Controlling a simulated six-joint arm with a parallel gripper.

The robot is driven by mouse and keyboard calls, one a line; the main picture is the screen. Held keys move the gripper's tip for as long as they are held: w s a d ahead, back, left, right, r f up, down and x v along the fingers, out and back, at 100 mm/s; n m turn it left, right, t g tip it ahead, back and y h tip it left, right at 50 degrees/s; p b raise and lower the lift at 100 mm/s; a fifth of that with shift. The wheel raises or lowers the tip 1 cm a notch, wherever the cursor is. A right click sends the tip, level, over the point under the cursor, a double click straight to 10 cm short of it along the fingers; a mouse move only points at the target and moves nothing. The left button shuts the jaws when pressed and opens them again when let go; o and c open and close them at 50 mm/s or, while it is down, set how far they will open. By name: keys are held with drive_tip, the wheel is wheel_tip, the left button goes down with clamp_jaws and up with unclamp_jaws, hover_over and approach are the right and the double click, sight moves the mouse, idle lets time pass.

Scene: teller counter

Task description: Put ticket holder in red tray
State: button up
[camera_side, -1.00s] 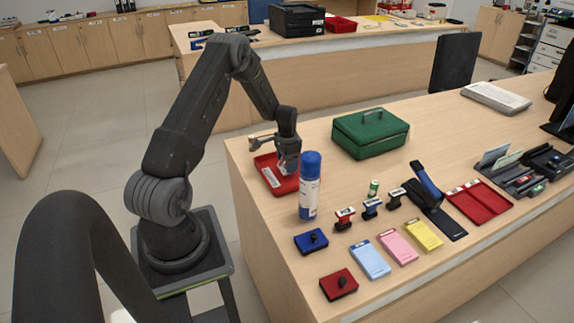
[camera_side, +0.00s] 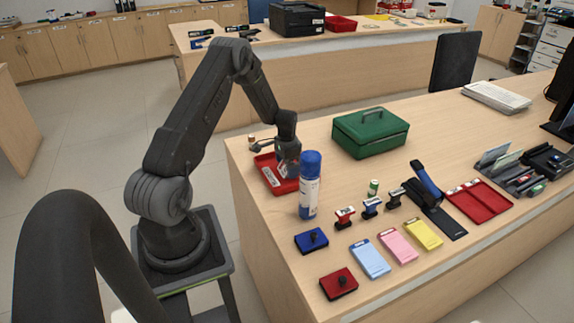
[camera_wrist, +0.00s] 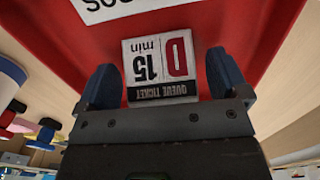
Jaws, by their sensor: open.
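The ticket holder (camera_wrist: 160,66), a small white block marked "QUEUE TICKET D 15 min", shows between my fingertips in the wrist view, against the red tray (camera_wrist: 270,30) floor. My gripper (camera_wrist: 163,82) is open, with blue-padded fingers on either side of the holder. A gap shows at the right finger; contact at the left is unclear. In the side view my gripper (camera_side: 287,168) is low over the red tray (camera_side: 264,163) at the counter's left end. The holder is mostly hidden there, and whether it rests fully on the tray floor cannot be told.
A blue-capped spray can (camera_side: 309,187) stands just right of the tray. A green cash box (camera_side: 371,134) is behind it to the right. Stamps, ink pads, coloured pads and another red tray (camera_side: 478,203) lie farther right. Bare counter lies in front of the box.

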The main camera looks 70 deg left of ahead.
wheel_tip(320, 180, up, 12)
drive_tip(key=w+d+r+t, duration=0.1)
drive_tip(key=d+r, duration=0.7)
drive_tip(key=r, duration=0.1)
drive_tip(key=s+d+r+t+y, duration=0.1)
drive_tip(key=s+d+r+t, duration=0.15)
drive_tip(key=d+r, duration=0.8)
drive_tip(key=s+d+r+t+h, duration=0.1)
drive_tip(key=s+d+r+t, duration=0.1)
drive_tip(key=s+d, duration=1.4)
drive_tip(key=shift+d, duration=0.2)
